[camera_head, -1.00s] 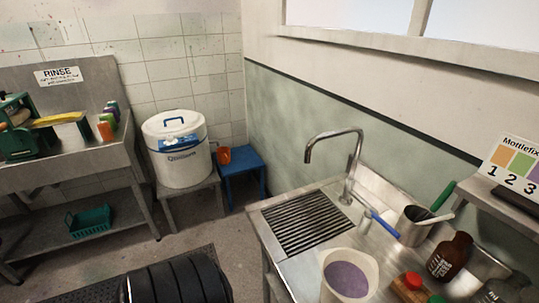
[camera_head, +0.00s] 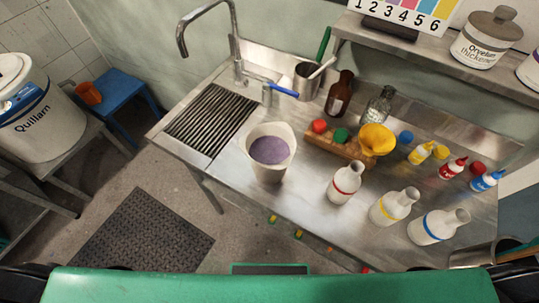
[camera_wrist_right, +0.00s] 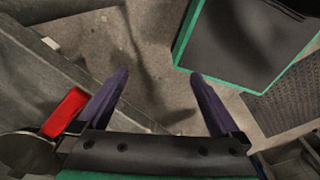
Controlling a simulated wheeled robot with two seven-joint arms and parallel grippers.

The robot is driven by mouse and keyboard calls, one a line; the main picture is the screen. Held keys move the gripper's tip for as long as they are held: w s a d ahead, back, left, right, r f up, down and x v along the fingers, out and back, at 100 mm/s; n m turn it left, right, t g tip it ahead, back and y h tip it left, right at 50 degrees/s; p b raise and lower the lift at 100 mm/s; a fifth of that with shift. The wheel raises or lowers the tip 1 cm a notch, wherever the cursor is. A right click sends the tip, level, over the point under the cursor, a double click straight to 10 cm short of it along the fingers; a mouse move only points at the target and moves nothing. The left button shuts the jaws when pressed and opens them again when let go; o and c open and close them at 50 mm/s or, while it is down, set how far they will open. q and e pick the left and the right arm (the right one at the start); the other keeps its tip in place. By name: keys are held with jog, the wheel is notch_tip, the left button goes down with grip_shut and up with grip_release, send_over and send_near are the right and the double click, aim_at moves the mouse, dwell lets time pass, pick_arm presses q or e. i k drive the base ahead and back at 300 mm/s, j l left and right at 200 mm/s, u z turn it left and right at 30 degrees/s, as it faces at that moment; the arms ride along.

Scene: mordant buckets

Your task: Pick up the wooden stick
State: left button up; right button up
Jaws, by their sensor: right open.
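A metal pot (camera_head: 470,259) stands at the bench's right front corner. A thin brown stick-like piece (camera_head: 516,248) shows beside a dark green one at its rim, cut off by the picture edge; I cannot tell if it is the wooden stick. My left gripper is not in view.
The steel bench (camera_head: 235,190) holds a white bucket of purple liquid (camera_head: 268,152), several white bottles, a wooden block (camera_head: 327,145), a yellow funnel (camera_head: 376,139) and small squeeze bottles. A shelf (camera_head: 420,52) overhangs the back. Floor with a dark mat (camera_head: 140,235) is clear at left.

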aim_at(531, 250)
jog(key=l+z, duration=0.1)
jog(key=z, duration=0.3)
jog(key=l+z, duration=0.1)
jog(key=z, duration=0.3)
jog(key=k+l+z, duration=0.1)
jog(key=z, duration=0.35)
jog(key=l+z, duration=0.1)
jog(key=z, duration=0.3)
jog(key=l+z, duration=0.1)
jog(key=z, duration=0.3)
